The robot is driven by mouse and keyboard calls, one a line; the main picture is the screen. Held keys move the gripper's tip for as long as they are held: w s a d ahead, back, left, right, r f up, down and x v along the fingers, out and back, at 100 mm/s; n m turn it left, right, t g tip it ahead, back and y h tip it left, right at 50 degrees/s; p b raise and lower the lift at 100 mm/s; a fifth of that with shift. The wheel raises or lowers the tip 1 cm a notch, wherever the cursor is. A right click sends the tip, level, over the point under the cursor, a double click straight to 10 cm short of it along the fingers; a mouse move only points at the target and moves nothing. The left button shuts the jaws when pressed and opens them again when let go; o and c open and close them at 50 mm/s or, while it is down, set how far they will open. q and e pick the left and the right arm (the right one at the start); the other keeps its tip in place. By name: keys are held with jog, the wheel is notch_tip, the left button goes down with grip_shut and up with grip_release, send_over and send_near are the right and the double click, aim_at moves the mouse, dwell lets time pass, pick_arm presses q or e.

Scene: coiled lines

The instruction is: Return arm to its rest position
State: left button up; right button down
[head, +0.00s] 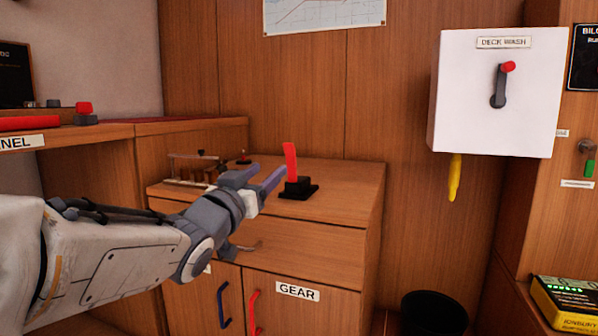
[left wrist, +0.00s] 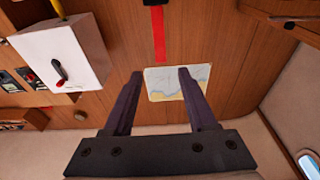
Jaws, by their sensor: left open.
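My left arm comes in from the left in the head view. Its gripper (head: 262,176) is over the front of the wooden cabinet (head: 345,185), near a red upright lever (head: 291,163) on a black base. The gripper is open, with nothing seen between its fingers. In the left wrist view the two fingers (left wrist: 160,76) stand apart, and the red lever (left wrist: 158,35) shows beyond the tips. I cannot tell the exact gap to the lever. My right gripper is not in view.
A white deck wash box (head: 495,95) with a red-tipped handle hangs on the wall at right, a yellow item (head: 454,178) below it. A black bin (head: 433,312) stands low down. A shelf (head: 95,130) with red items is at left. A small rack (head: 190,170) stands on the cabinet.

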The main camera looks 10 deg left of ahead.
pick_arm(q)
jog(key=s+d+f+m+g+p, duration=0.2)
jog(key=s+d+f+g+p, duration=0.9)
jog(key=p, duration=0.2)
jog(key=s+f+m+g+y+p, duration=0.3)
jog(key=s+g+p, duration=0.45)
jog(key=s, duration=1.25)
notch_tip(320, 180, up, 37)
jog(key=g+p, duration=0.1)
jog(key=p, duration=3.5)
jog(key=shift+d, duration=0.15)
jog(key=shift+r, duration=0.1)
